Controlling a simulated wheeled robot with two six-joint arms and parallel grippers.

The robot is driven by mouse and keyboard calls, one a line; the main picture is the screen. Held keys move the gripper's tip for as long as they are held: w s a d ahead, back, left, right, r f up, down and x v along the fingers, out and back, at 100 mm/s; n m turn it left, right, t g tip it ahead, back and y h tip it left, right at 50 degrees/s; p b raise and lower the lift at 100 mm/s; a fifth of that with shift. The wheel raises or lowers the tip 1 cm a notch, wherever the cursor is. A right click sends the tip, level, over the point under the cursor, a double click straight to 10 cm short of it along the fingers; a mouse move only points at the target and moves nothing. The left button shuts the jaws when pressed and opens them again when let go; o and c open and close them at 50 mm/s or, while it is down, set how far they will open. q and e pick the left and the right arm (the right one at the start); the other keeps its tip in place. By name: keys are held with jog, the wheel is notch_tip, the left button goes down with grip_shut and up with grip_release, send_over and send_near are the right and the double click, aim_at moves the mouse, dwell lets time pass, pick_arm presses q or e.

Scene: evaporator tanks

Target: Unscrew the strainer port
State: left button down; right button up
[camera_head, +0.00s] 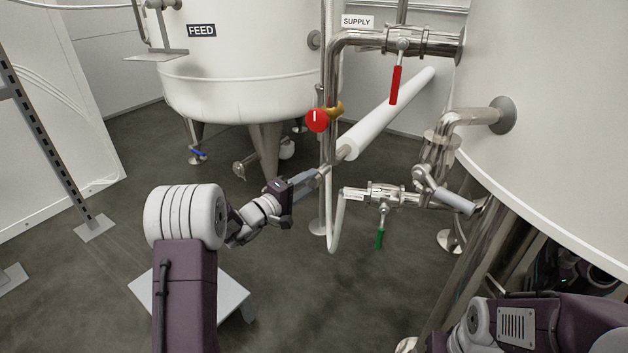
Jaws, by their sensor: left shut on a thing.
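A steel branched fitting (427,176) with a grey cylindrical end (453,200) sits further right, apart from the gripper. My right arm shows at the lower right, but its gripper is out of view.
A white FEED tank (240,80) stands behind, and a large white tank (560,120) is at the right. Valves with a red lever (396,85) and a green lever (380,240) hang nearby.

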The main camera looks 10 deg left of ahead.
pick_arm(q)
jog(key=shift+n, duration=0.7)
jog(key=shift+d+v, duration=0.2)
jog(key=shift+v, duration=1)
jog(key=shift+s, duration=0.2)
jog(key=v, duration=0.4)
jog(key=shift+s+d, duration=0.2)
jog(key=shift+s, duration=0.3)
jog(key=shift+s, duration=0.1)
